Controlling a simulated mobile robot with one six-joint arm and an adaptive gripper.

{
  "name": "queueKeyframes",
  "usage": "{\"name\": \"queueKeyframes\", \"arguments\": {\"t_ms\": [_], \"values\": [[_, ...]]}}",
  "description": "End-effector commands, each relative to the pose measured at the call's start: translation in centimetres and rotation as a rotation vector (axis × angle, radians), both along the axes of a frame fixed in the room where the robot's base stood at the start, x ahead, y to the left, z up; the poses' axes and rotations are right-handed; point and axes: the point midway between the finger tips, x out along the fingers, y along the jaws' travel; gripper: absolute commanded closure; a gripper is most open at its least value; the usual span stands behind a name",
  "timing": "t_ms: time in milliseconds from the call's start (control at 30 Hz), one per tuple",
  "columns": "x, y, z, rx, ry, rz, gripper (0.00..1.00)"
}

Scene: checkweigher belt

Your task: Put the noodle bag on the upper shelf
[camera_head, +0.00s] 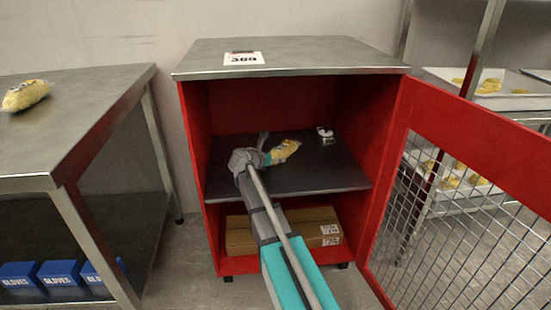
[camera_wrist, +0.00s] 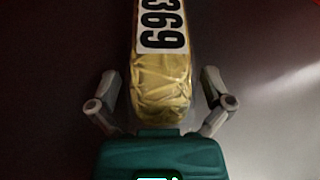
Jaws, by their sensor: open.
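A noodle bag (camera_head: 284,151), yellow in clear wrap, lies on the dark upper shelf (camera_head: 315,178) inside the red cabinet. In the wrist view the bag (camera_wrist: 160,88) has a white label reading 369 and runs away from my palm. My gripper (camera_head: 268,152) is inside the cabinet at the bag's near end. In the wrist view its fingers (camera_wrist: 160,78) are spread, one on each side of the bag, with a gap on both sides. The bag's far end is cut off in that view.
The cabinet's mesh door (camera_head: 470,150) stands open to the right. A cardboard box (camera_head: 285,228) sits in the lower compartment. A small white object (camera_head: 325,134) is at the shelf's back. A similar yellow bag (camera_head: 25,95) lies on the left table (camera_head: 90,100).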

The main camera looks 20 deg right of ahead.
Motion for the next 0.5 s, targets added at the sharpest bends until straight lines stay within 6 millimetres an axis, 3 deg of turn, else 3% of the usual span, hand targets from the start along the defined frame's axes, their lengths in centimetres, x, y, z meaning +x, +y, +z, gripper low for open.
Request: {"name": "queueKeyframes", "arguments": {"t_ms": [300,500], "values": [[-0.1,0.1,0.4,0.000,0.000,0.001,0.00],[-1.0,1.9,1.3,0.000,0.001,0.003,0.00]]}}
